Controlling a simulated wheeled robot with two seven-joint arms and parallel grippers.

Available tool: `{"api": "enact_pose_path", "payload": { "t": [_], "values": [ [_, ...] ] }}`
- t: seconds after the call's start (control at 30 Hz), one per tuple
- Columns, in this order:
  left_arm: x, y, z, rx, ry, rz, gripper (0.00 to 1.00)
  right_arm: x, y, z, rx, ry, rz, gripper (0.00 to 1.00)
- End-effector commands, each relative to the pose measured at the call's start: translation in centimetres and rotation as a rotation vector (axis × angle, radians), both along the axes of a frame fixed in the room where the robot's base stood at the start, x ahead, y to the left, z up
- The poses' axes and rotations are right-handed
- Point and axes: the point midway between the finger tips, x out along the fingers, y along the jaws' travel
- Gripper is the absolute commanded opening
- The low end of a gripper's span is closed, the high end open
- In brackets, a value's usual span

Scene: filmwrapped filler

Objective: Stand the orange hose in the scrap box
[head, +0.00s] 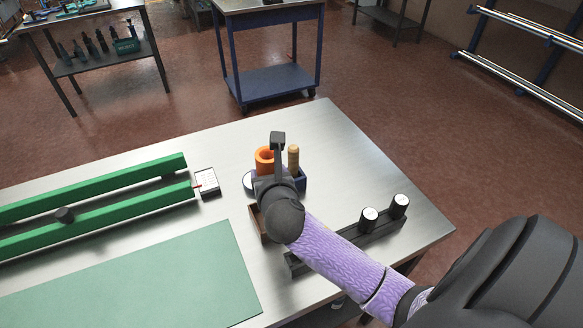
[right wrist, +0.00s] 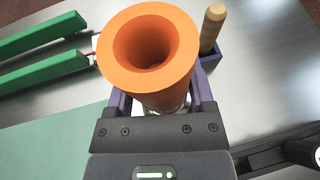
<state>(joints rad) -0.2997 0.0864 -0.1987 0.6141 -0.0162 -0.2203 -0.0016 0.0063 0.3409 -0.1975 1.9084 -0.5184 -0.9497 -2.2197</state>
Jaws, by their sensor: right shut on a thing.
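My right gripper (head: 274,175) is shut on the orange hose (head: 264,156), a thick hollow tube. In the right wrist view the hose (right wrist: 180,75) stands between the purple fingers, with its open end facing the camera. A dark blue box (head: 301,181) is close to the right of the hose, and a wooden-handled thing (head: 293,158) stands up in it. A brown box (head: 256,224) shows partly below my gripper. My wrist hides much of both boxes, and I cannot tell which is the scrap box. The hose's lower end is hidden. My left gripper is not in view.
Two green beams (head: 100,195) and a white box (head: 207,182) lie to the left on the metal table (head: 340,140). A green mat (head: 130,280) lies in front. A dark rack with two white-topped knobs (head: 369,218) stands right. The table's far right is clear.

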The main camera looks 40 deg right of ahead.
Motion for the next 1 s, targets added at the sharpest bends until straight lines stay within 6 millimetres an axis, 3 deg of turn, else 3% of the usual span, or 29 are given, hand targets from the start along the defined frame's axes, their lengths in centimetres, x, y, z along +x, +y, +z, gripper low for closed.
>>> {"api": "enact_pose_path", "payload": {
  "t": [0.13,0.5,0.83,0.87,1.0],
  "values": [
    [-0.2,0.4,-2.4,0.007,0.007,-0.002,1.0,-0.1,0.0,-4.3,0.003,0.006,-0.003,0.0],
    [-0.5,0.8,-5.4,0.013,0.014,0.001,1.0,0.0,0.0,-9.9,0.001,0.004,-0.001,0.0],
    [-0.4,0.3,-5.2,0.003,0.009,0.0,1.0,0.0,0.0,-9.8,-0.001,0.002,0.001,0.0],
    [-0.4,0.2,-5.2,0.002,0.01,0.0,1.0,-0.1,0.0,-9.9,0.0,0.005,0.0,0.75],
    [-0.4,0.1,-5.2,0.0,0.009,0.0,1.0,-0.1,0.0,-9.8,0.001,0.004,0.0,1.0]
  ]
}}
